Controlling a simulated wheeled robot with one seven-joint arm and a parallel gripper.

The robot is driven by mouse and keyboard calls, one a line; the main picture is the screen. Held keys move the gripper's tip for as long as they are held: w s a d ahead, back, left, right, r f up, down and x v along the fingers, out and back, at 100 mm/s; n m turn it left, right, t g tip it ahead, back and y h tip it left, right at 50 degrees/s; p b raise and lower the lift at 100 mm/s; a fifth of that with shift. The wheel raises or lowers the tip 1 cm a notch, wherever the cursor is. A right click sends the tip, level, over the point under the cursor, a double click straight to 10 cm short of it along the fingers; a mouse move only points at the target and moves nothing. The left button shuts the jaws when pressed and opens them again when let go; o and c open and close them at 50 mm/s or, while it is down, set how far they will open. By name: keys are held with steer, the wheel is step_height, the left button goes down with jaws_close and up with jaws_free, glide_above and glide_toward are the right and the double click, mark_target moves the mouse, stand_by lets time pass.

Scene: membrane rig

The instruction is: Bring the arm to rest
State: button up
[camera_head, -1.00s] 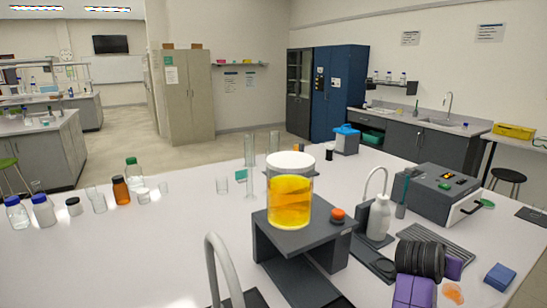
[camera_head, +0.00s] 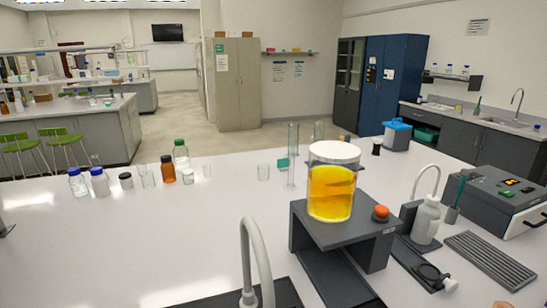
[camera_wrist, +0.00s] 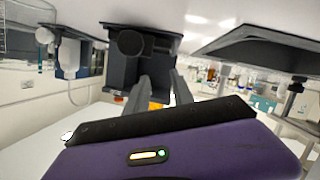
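My gripper (camera_wrist: 160,78) shows in the wrist view as two grey fingers reaching up past a purple housing with a small light on it. The fingers stand apart with a gap between them, and I see nothing held there. The wrist picture appears upside down. A dark stand fills the view beyond the fingertips; I cannot tell the exact distance. My gripper and arm are not clearly visible in the head view. There a beaker of yellow liquid (camera_head: 330,192) with a white top stands on the dark raised stand (camera_head: 352,233), beside an orange knob (camera_head: 380,212).
A curved grey tap (camera_head: 250,262) rises at the front. A white bottle (camera_head: 426,222), a ribbed dark tray (camera_head: 490,260) and a grey instrument box (camera_head: 505,198) stand to the right. Several bottles, including an amber one (camera_head: 168,170), stand left. The white bench (camera_head: 130,245) is clear at front left.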

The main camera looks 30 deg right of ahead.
steer(key=s+a+y, duration=0.1)
steer(key=s+a, duration=0.1)
steer(key=a, duration=0.1)
steer(key=s+a+y, duration=0.1)
steer(key=s+a, duration=0.2)
steer(key=a, duration=0.1)
steer(key=s+a+y, duration=0.1)
steer(key=s+a, duration=0.1)
steer(key=a, duration=0.1)
steer(key=shift+s+a+r+t+y, duration=0.1)
steer(key=shift+s+a+t+y, duration=0.15)
steer(key=shift+a+t+y, duration=0.15)
steer(key=s+a+r+y, duration=0.1)
steer(key=s+a+r, duration=0.2)
steer(key=s+a, duration=0.2)
steer(key=shift+m, duration=0.4)
steer(key=shift+d+r, duration=0.1)
